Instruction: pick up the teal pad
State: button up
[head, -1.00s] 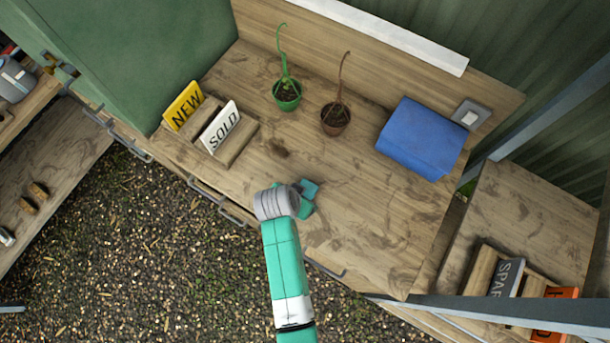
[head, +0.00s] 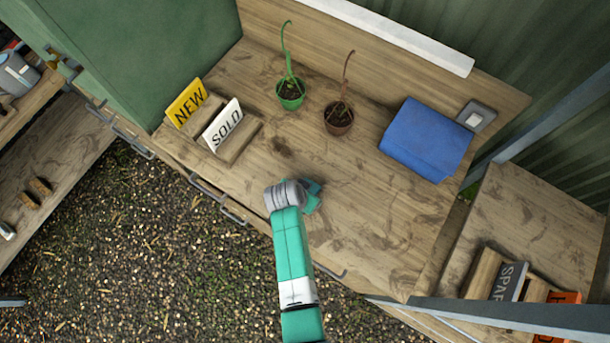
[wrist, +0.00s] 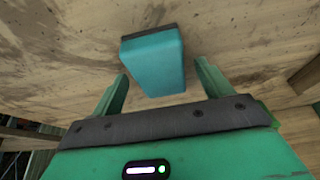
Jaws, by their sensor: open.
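The teal pad (wrist: 153,62) is a small block with a dark strip along its far edge. In the wrist view it is just beyond and partly between my fingertips, with a gap on each side. My gripper (wrist: 161,70) is open and empty, its green fingers on either side of the pad's near end. In the head view, the teal pad (head: 313,188) shows in part beside my grey wrist, over the bench near its front edge. My wrist hides most of the gripper there.
The wooden bench (head: 370,220) is clear right of my gripper. Behind stand a green-stemmed pot (head: 290,95) and a brown pot (head: 338,118). A blue folded cloth (head: 427,140) lies right. A SOLD sign (head: 226,125) and a NEW sign (head: 187,102) stand left.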

jog(key=shift+f, duration=0.15)
jog(key=c, duration=1.2)
jog(key=shift+o, duration=0.2)
jog(key=shift+r, duration=0.6)
jog(key=v, duration=0.3)
jog(key=shift+d+r, duration=0.1)
jog(key=shift+d, duration=0.15)
jog(key=s+a+r, duration=0.1)
jog(key=s+a, duration=0.1)
jog(key=s, duration=1.3)
jog(key=shift+r, duration=0.15)
